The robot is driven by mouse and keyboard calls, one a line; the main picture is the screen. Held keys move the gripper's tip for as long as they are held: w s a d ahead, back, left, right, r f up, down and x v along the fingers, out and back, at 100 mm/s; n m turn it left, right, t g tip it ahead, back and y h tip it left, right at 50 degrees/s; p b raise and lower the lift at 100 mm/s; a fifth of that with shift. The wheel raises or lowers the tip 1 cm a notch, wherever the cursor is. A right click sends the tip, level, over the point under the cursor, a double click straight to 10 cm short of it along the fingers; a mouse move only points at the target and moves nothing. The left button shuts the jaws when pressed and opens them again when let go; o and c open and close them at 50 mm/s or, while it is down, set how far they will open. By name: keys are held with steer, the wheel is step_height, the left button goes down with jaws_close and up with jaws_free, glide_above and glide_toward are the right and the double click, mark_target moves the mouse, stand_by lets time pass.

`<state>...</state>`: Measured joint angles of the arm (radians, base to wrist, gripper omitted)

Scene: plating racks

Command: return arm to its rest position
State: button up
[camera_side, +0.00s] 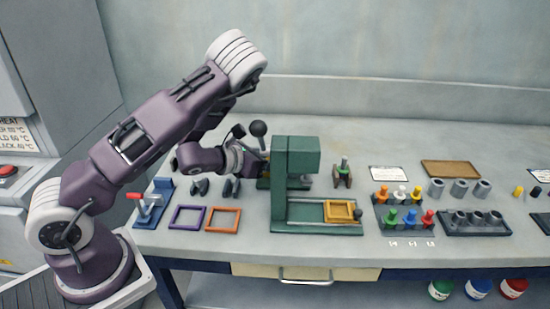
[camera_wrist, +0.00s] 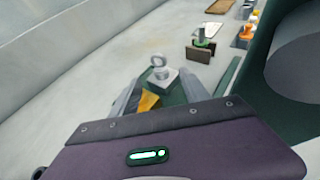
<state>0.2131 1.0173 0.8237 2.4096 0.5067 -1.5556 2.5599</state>
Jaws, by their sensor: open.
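My arm reaches over the left part of the bench, bent down at the elbow. In the side view my gripper (camera_side: 256,163) is at the left side of the green press (camera_side: 296,158), its fingertips partly hidden there. In the wrist view my gripper (camera_wrist: 160,88) shows two grey fingers spread apart, with nothing clearly held. A grey block with a ring on top (camera_wrist: 160,66) and a yellow piece (camera_wrist: 147,101) show between and beyond the fingers. I cannot tell whether the fingers touch them.
A black ball-topped lever (camera_side: 258,130) stands close by my gripper. A yellow tray (camera_side: 340,210) sits on the press's base. Purple (camera_side: 187,217) and orange (camera_side: 223,220) frames lie in front. Coloured pegs and grey cylinders (camera_side: 460,187) stand to the right. The bench behind is clear.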

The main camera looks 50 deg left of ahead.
steer(key=shift+w+a+r+n+y, duration=0.1)
steer(key=shift+a+r+n+y, duration=0.2)
steer(key=shift+n, duration=0.4)
steer(key=s+r+n+g+y, duration=0.15)
steer(key=s+r+n, duration=0.35)
steer(key=n, duration=0.6)
steer(key=s+r+n+g+y, duration=0.1)
steer(key=s+r+n+g, duration=0.2)
steer(key=r+n, duration=0.65)
steer(key=s+d+r+n+g, duration=0.1)
steer(key=s+d+n, duration=0.2)
steer(key=s+n, duration=0.2)
steer(key=s+d+r+n+g+h, duration=0.1)
steer(key=s+d+n, duration=0.3)
steer(key=s, duration=0.6)
steer(key=s+d+r+n+g+h, duration=0.1)
steer(key=s+d+n, duration=0.2)
steer(key=s+n, duration=0.2)
steer(key=s, duration=0.3)
steer(key=shift+s+d+r+n, duration=0.15)
steer(key=shift+d+n, duration=0.2)
steer(key=shift+d, duration=0.05)
